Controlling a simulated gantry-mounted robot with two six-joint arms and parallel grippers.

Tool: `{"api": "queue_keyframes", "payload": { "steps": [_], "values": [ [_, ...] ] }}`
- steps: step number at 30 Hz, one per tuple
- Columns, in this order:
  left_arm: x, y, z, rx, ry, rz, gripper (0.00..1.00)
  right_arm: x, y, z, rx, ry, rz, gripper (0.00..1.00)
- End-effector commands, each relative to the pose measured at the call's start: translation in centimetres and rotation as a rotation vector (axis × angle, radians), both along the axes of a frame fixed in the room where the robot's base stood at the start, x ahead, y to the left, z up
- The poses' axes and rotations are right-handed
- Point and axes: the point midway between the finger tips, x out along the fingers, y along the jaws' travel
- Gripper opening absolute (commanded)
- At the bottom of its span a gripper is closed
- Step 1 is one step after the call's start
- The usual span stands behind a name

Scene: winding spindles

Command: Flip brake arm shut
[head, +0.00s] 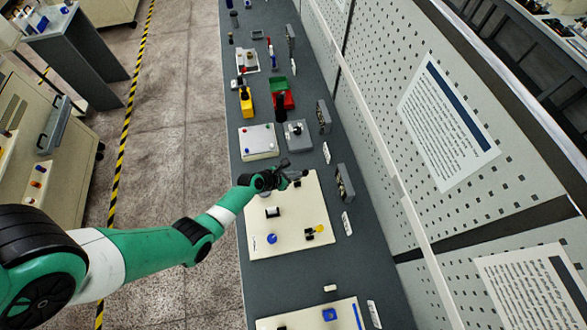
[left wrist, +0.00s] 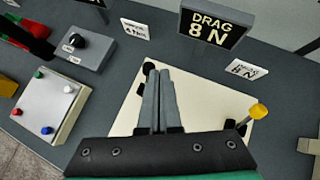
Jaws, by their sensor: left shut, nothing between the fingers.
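A cream board (head: 262,223) lies on the grey bench and also shows in the left wrist view (left wrist: 209,88). A small lever with a yellow knob (head: 319,229) stands on its right part, by a black block; the knob also shows in the left wrist view (left wrist: 258,111). I cannot tell for sure which part is the brake arm. My left gripper (head: 298,174) is shut and empty over the board's far end. In the left wrist view its fingertips (left wrist: 159,77) are beside a black knob (left wrist: 149,68); contact cannot be told. My right gripper is out of view.
A blue knob (head: 272,238) and a black part (head: 272,212) stand on the board. Beyond it are a white button box (head: 258,141) and a grey dial box (head: 297,134). A "DRAG 8 N" sign (left wrist: 213,29) stands behind the board. A pegboard wall bounds the right.

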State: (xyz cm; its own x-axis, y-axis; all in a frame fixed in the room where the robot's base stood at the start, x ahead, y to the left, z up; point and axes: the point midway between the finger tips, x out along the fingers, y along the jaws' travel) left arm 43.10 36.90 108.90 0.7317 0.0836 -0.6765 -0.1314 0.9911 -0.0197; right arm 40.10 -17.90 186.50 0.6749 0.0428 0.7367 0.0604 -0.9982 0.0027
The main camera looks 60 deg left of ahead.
Motion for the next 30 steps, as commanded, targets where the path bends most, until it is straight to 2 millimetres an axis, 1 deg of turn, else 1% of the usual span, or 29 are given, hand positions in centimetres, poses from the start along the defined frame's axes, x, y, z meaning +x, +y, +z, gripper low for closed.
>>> {"api": "queue_keyframes", "payload": {
  "steps": [1,3,6,12,30],
  "values": [
    [-0.2,-0.2,0.0,0.002,-0.001,-0.001,0.0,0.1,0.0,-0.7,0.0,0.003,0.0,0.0],
    [-0.4,-0.3,0.8,0.003,0.0,0.003,0.0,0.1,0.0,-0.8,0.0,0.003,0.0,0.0],
    [-0.7,-0.6,2.2,0.003,0.001,0.002,0.0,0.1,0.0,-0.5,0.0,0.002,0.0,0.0],
    [-0.9,-0.9,3.2,0.001,0.003,0.005,0.0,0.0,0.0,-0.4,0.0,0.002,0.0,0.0],
    [-0.9,-1.1,3.2,0.001,0.004,0.002,0.0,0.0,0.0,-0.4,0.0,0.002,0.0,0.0]
  ]
}}
